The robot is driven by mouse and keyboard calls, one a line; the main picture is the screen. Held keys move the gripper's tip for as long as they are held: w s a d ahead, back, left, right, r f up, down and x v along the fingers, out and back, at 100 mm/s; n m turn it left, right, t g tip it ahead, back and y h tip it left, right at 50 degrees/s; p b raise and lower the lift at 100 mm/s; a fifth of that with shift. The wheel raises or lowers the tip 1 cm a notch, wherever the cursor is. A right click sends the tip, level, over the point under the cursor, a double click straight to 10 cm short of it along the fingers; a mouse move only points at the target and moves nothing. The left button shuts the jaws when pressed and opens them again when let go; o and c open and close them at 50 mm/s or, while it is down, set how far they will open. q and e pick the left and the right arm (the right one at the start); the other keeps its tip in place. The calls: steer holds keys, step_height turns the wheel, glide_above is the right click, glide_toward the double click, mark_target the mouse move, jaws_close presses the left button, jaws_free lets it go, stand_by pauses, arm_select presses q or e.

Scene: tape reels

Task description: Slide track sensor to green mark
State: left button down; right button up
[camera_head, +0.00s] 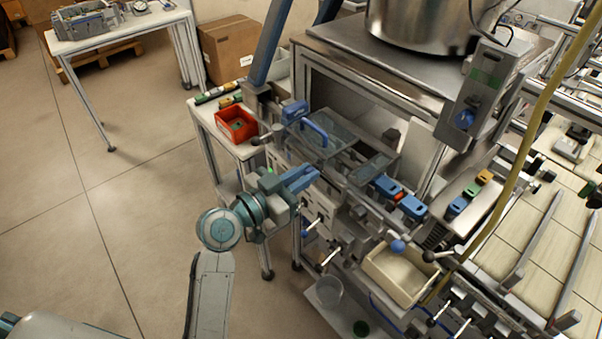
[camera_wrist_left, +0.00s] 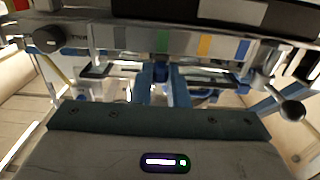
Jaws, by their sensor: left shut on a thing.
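My left gripper (camera_head: 302,178) reaches the front of the machine in the head view, its blue fingers pointing right. In the left wrist view its fingers (camera_wrist_left: 160,92) are shut on a small blue piece, seemingly the track sensor (camera_wrist_left: 160,72), just below a metal rail (camera_wrist_left: 120,38). The green mark (camera_wrist_left: 162,42) is on that rail, almost straight above the sensor in this view. An orange mark (camera_wrist_left: 203,46) and a blue mark (camera_wrist_left: 243,50) lie to its right. In the head view the sensor is hidden or too small to make out. My right gripper is not in view.
A black knob (camera_wrist_left: 47,39) and a dark ball handle (camera_wrist_left: 293,111) flank the rail. In the head view, a clear guard with a blue handle (camera_head: 315,131), a red bin (camera_head: 236,125) and a cream bin (camera_head: 398,274) are nearby. Open floor lies left.

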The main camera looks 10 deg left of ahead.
arm_select(q)
steer(key=c, duration=1.4)
jaws_free()
steer(key=b+v, duration=0.4)
steer(key=v, duration=0.6)
steer(key=shift+s+a, duration=0.3)
